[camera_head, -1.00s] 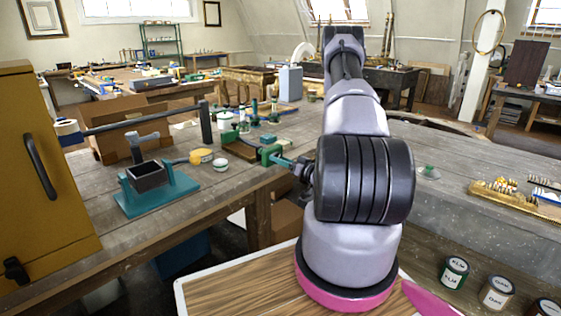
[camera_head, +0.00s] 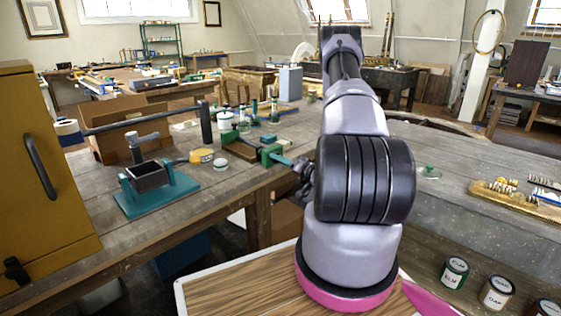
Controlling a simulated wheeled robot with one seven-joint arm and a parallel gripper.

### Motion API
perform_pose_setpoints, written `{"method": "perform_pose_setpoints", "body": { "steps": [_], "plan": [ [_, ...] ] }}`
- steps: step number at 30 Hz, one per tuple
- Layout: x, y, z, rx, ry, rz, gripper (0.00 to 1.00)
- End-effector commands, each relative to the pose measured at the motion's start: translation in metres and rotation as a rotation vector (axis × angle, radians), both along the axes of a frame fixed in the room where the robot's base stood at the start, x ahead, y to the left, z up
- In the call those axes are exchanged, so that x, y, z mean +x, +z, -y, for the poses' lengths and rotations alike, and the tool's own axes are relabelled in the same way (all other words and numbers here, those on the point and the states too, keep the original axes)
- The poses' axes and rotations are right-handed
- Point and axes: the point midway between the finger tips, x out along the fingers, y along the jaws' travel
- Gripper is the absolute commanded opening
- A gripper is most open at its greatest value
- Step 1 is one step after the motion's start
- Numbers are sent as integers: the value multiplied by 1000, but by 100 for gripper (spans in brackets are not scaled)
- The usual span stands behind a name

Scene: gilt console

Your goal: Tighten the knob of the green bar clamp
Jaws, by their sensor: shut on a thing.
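The green bar clamp (camera_head: 270,154) is on the near edge of the wooden workbench, just left of my arm. My gripper (camera_head: 286,161) reaches it from the right, at the clamp's near end, and is shut on the clamp's knob. The knob itself is hidden by the gripper and is too small to make out. The dark wrist behind the fingers is partly covered by my large arm joint. A brown block (camera_head: 240,149) lies by the clamp on its left.
A teal stand with a dark box (camera_head: 160,184), a yellow tape roll (camera_head: 201,156) and a small round tin (camera_head: 220,163) stand left on the workbench (camera_head: 225,185). Jars and bottles stand behind the clamp. A mustard cabinet (camera_head: 40,200) is far left. Paint cans (camera_head: 455,272) sit lower right.

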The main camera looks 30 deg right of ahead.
Motion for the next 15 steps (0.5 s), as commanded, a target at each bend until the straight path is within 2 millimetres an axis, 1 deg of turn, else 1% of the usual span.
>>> {"method": "perform_pose_setpoints", "body": {
  "steps": [3,4,5,6,15],
  "plan": [
    [-2,-1,2,-2,-5,-4,0],
    [-2,-1,2,-2,-5,-4,62],
    [-2,-1,3,-2,-5,-4,73],
    [-2,-1,2,-1,-5,-4,81],
    [-1,0,1,-1,-3,-1,81]
  ]
}}
